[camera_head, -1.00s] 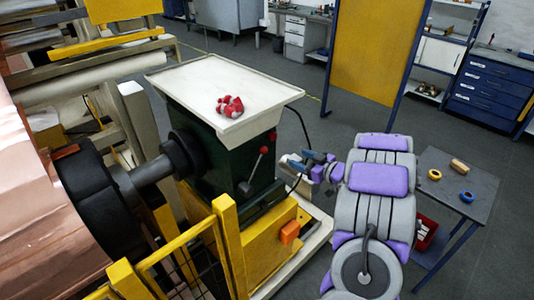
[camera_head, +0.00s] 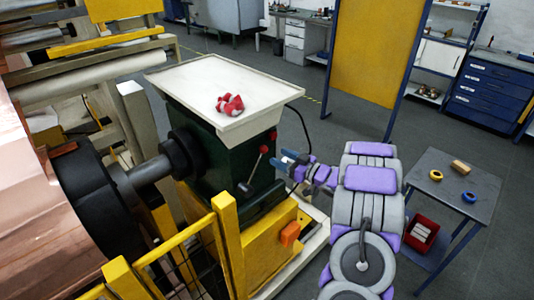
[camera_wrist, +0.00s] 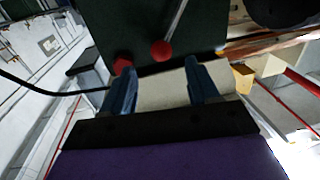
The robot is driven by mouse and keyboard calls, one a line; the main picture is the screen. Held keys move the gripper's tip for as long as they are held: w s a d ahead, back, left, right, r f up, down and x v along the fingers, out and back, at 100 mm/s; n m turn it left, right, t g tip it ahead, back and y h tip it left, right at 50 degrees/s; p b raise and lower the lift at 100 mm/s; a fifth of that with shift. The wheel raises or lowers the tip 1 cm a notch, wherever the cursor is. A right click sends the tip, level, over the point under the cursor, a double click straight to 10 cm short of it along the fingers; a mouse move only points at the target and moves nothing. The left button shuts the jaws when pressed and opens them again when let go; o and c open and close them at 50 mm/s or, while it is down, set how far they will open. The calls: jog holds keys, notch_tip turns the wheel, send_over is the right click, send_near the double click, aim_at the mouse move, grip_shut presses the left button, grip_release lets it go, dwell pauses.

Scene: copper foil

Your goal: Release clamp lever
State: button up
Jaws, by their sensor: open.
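The clamp lever (camera_head: 256,170) is a thin metal rod with a red ball knob on the side of a dark green machine housing (camera_head: 215,140). It leans up and to the right from its dark pivot. In the wrist view its red knob (camera_wrist: 162,51) shows ahead of my fingers, a little above the gap between them. My gripper (camera_head: 285,160) is open and empty, close to the right of the lever and apart from it. Its two blue fingers (camera_wrist: 163,75) also show in the wrist view. A second red knob (camera_wrist: 122,65) shows near the left finger.
Red gloves (camera_head: 230,105) lie on the white tray top (camera_head: 185,80) above the housing. A yellow guard rail (camera_head: 228,240) stands in front. A black cable (camera_head: 303,125) hangs behind my gripper.

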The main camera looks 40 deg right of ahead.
jog(key=b+x, duration=0.1)
jog(key=x, duration=0.6)
grip_shut()
dwell(0.5)
